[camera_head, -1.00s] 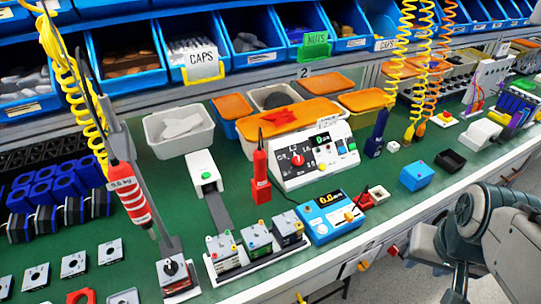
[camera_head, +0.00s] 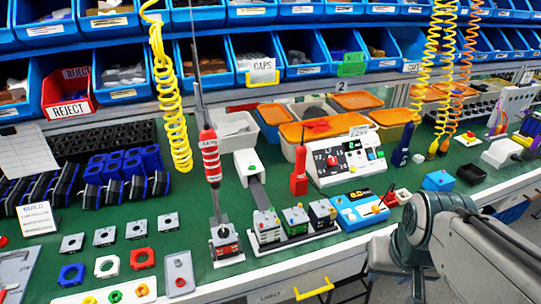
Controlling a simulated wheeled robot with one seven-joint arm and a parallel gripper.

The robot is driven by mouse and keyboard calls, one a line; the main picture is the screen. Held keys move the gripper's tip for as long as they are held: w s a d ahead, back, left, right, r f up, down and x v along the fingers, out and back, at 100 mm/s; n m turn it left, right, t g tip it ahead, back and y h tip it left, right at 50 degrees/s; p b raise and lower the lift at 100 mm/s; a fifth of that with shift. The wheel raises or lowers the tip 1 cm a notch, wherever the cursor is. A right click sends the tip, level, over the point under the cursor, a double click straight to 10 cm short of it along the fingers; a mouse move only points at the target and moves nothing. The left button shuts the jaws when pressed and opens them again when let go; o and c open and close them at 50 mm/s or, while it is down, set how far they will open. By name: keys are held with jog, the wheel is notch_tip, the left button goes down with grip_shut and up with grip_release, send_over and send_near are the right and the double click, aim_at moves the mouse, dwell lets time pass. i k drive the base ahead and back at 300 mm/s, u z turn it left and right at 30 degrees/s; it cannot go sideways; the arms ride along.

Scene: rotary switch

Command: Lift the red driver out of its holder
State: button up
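A slim red driver (camera_head: 299,172) stands upright in a red block-shaped base on the green bench, left of the white control panel (camera_head: 345,160). A thin dark stem rises from its top. A second red tool with white bands (camera_head: 210,157) is upright further left, above a small grey and red fixture (camera_head: 225,240). My arm is at the lower right, well apart from both. Its grey joint and links show, but no gripper fingers can be made out.
Several small switch units (camera_head: 293,222) and a blue meter (camera_head: 358,208) stand in front of the slim driver. A white box with a grey strip (camera_head: 249,163) is left of it. Yellow coiled cords (camera_head: 172,100) hang above. Blue bins line the back.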

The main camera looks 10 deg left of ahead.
aim_at(302, 151)
jog(key=u, duration=0.5)
jog(key=i, duration=0.45)
jog(key=z, duration=0.05)
jog(key=k, duration=1.25)
jog(key=z, duration=0.7)
jog(key=i, duration=1.15)
jog(key=u, duration=0.55)
jog(key=i, duration=0.6)
jog(key=u, duration=0.65)
